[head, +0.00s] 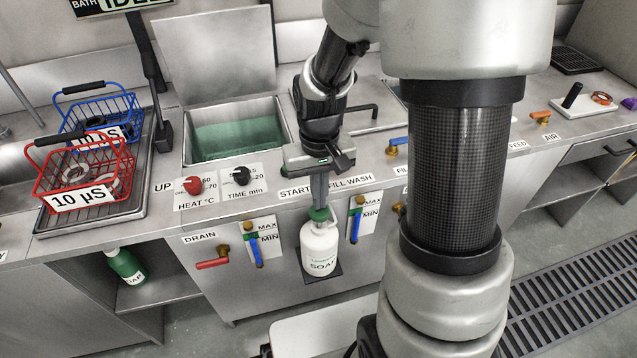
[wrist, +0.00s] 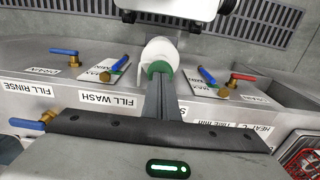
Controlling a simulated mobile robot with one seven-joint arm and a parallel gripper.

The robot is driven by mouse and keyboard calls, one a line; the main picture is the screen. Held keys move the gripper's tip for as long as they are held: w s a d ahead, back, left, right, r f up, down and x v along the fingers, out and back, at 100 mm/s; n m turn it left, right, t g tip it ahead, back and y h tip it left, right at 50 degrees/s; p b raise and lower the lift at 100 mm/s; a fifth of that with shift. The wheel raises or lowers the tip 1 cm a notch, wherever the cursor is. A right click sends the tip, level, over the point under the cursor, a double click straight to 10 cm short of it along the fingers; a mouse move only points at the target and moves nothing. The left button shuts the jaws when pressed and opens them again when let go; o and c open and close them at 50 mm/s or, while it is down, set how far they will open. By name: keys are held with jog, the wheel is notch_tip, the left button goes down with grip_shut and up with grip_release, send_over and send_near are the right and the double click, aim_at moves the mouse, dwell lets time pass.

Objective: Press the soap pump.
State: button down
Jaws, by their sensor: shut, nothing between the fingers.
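The soap pump bottle (head: 320,246) is white with a green pump head (head: 319,214) and a SOAP label. It stands upright on a small dark bracket at the front of the wash station. My gripper (head: 319,203) is shut and empty, pointing down, with its fingertips right at the top of the green pump head. In the wrist view the fingers reach to the green pump head (wrist: 158,68), with the white bottle (wrist: 158,50) beyond. I cannot tell whether the head is pushed down. The fingers hide part of it.
Blue-handled level valves (head: 356,222) flank the bottle, and a red drain lever (head: 212,264) is at the left. Above are a red heat knob (head: 194,186) and a black time knob (head: 241,176). A green soap bottle (head: 126,266) stands on the lower shelf.

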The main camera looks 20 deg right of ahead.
jog(key=shift+f, duration=0.45)
jog(key=shift+f, duration=0.1)
notch_tip(320, 180, down, 3)
jog(key=shift+r+b, duration=0.1)
jog(key=shift+b, duration=0.85)
jog(key=shift+s, duration=0.1)
jog(key=shift+r, duration=0.15)
jog(key=shift+r+p, duration=0.3)
jog(key=shift+p, duration=0.15)
notch_tip(320, 180, up, 14)
jog(key=p, duration=0.4)
jog(key=shift+f+p, duration=0.15)
jog(key=shift+p, duration=0.25)
